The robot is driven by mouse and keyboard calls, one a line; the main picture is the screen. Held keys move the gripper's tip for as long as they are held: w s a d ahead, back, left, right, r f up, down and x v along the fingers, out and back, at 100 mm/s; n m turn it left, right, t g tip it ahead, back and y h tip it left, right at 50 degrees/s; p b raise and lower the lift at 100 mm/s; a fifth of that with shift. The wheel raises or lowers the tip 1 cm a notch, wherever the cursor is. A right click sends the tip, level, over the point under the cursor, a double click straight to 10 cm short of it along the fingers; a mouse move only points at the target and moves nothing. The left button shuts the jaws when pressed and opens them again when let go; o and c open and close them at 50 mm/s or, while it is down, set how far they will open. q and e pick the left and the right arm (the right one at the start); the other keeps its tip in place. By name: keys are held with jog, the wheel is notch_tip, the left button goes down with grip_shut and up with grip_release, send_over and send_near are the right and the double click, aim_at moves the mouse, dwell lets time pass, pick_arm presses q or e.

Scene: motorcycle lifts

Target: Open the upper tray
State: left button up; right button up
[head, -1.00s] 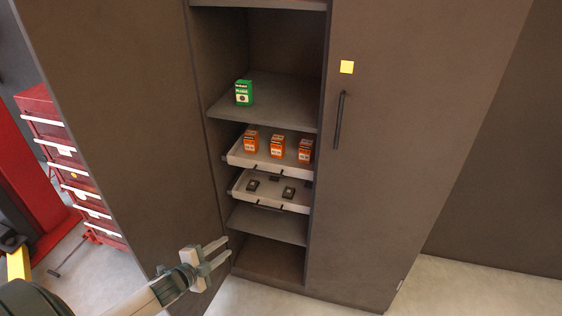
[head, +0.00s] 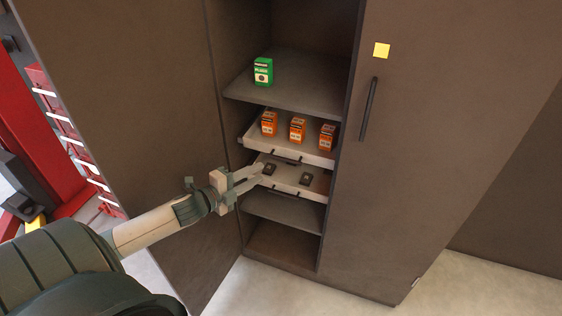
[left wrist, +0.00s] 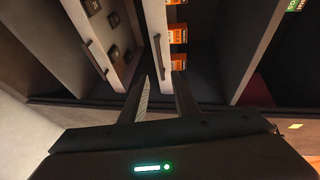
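The upper tray (head: 263,146) is a pale shallow pull-out tray inside the brown cabinet, holding orange boxes (head: 298,130). Its front with a dark handle (left wrist: 157,50) faces my gripper in the left wrist view. My left gripper (head: 260,175) is open and empty, its fingertips before the lower tray's left front, left of and slightly below the upper tray's handle (head: 286,160). In the left wrist view its two fingers (left wrist: 160,92) are apart, pointing towards the upper tray's front. I cannot tell any contact. My right gripper is not in view.
The lower tray (head: 312,191) holds small dark items just below. A green box (head: 263,72) stands on the shelf above. The left cabinet door stands open beside my arm; the right door (head: 430,150) is closed. A red drawer unit (head: 75,140) is at the far left.

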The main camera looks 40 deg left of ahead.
pick_arm(q)
jog(key=p+x, duration=0.1)
jog(key=x, duration=1)
jog(key=shift+w, duration=0.35)
jog(key=shift+f, duration=0.1)
grip_shut()
